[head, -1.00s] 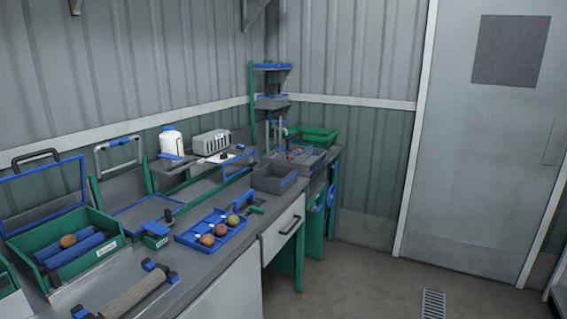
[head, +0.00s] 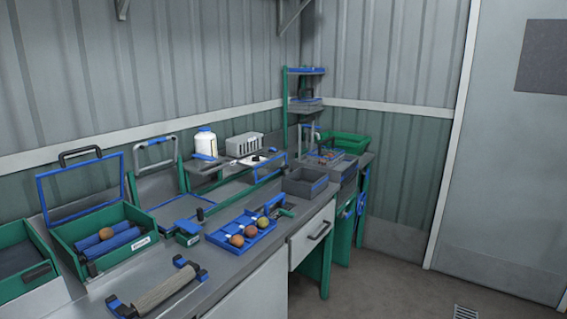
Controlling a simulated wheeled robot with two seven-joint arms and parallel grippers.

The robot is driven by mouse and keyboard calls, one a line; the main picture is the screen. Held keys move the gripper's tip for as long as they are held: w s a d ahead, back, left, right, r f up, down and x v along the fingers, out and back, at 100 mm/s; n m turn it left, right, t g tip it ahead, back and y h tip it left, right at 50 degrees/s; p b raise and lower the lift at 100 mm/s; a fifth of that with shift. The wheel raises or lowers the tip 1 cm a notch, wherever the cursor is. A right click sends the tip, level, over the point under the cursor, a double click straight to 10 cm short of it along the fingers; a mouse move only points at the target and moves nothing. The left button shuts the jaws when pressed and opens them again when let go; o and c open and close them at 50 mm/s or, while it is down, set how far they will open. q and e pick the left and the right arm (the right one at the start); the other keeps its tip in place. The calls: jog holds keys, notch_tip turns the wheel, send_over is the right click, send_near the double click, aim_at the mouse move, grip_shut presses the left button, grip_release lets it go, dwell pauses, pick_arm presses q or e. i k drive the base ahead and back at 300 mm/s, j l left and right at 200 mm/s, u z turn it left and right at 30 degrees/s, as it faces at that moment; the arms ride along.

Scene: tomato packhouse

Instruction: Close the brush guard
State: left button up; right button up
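The brush guard (head: 124,176) is a blue-framed clear panel with a black handle (head: 80,153) on its top edge. It stands open, tilted up at the back of a green box (head: 72,264) on the bench at the left. Blue brush rollers (head: 112,242) lie in the box, with one round brownish-orange fruit (head: 106,233) on them. A white label is on the box's front. Neither of my grippers is in the head view.
A loose roller with blue-black ends (head: 165,290) lies on the bench in front of the box. A blue tray (head: 218,243) with several tomatoes, a second raised frame (head: 156,143) and a grey bin (head: 305,184) stand to the right. The floor (head: 400,278) at the right is clear.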

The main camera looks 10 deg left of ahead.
aim_at(63, 168)
jog(key=u, duration=1.35)
